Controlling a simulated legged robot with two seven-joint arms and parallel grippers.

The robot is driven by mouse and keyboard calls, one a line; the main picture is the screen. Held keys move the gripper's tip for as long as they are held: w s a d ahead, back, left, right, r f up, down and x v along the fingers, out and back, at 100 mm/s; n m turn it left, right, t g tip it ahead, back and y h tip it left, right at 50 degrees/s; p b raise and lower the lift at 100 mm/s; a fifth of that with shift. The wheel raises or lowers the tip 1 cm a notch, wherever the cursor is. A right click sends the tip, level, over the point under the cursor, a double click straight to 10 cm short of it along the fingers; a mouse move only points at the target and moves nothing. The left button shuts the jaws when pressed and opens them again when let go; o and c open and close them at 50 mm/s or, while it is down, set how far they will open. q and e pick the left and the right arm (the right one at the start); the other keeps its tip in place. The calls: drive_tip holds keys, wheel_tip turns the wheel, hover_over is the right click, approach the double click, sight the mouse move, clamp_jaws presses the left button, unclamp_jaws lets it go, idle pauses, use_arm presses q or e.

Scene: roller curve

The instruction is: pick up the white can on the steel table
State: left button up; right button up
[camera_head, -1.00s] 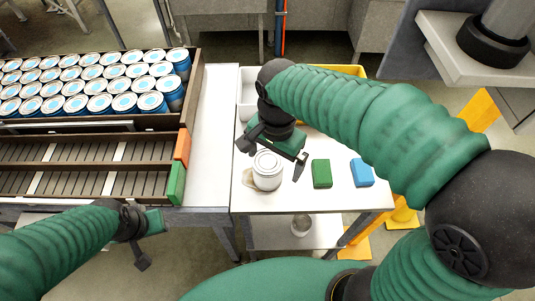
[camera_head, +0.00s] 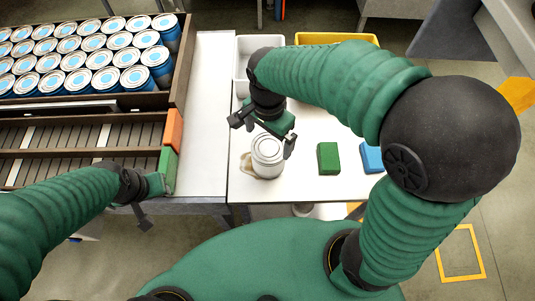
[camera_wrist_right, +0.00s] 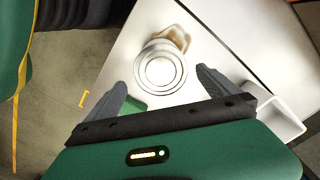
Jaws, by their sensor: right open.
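The white can (camera_head: 267,152) stands upright on the white-topped steel table (camera_head: 302,185), near its left side, with a brown stain beside its base. My right gripper (camera_head: 262,135) is open just behind and above the can, its fingers spread to either side. In the right wrist view, the can (camera_wrist_right: 160,68) lies ahead of and between the two open fingers (camera_wrist_right: 165,88), not gripped. My left gripper (camera_head: 148,205) hangs in front of the conveyor's near edge, away from the can; whether its jaws are open cannot be made out.
A green block (camera_head: 328,158) and a blue block (camera_head: 372,158) lie right of the can. A white bin (camera_head: 243,88) and a yellow bin (camera_head: 370,40) stand at the table's back. Blue-and-white cans (camera_head: 70,60) fill the roller tray at left.

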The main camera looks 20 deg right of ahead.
sight(271, 147)
drive_tip(key=f, duration=0.2)
drive_tip(key=w+f, duration=0.1)
drive_tip(key=f, duration=0.1)
drive_tip(key=shift+d+f, duration=0.2)
drive_tip(key=shift+f, duration=0.1)
drive_tip(key=f+p, duration=0.1)
drive_tip(key=f, duration=0.1)
drive_tip(key=s+f, duration=0.1)
drive_tip(key=f, duration=0.1)
drive_tip(key=shift+d+p, duration=0.1)
drive_tip(key=shift+p, duration=0.3)
drive_tip(key=shift+f, duration=0.35)
drive_tip(key=shift+w+a+f, duration=0.15)
drive_tip(key=shift+w+a, duration=0.1)
drive_tip(key=shift+a, duration=0.1)
drive_tip(key=c, duration=0.4)
drive_tip(key=shift+s, duration=0.1)
drive_tip(key=c, duration=0.7)
use_arm(q)
drive_tip(key=shift+w+d+r, duration=0.15)
drive_tip(key=shift+r, duration=0.35)
drive_tip(key=shift+w+d+r, duration=0.1)
drive_tip(key=shift+d+r, duration=0.05)
drive_tip(key=shift+r, duration=0.35)
use_arm(e)
drive_tip(key=shift+d, duration=0.2)
drive_tip(key=c, duration=0.3)
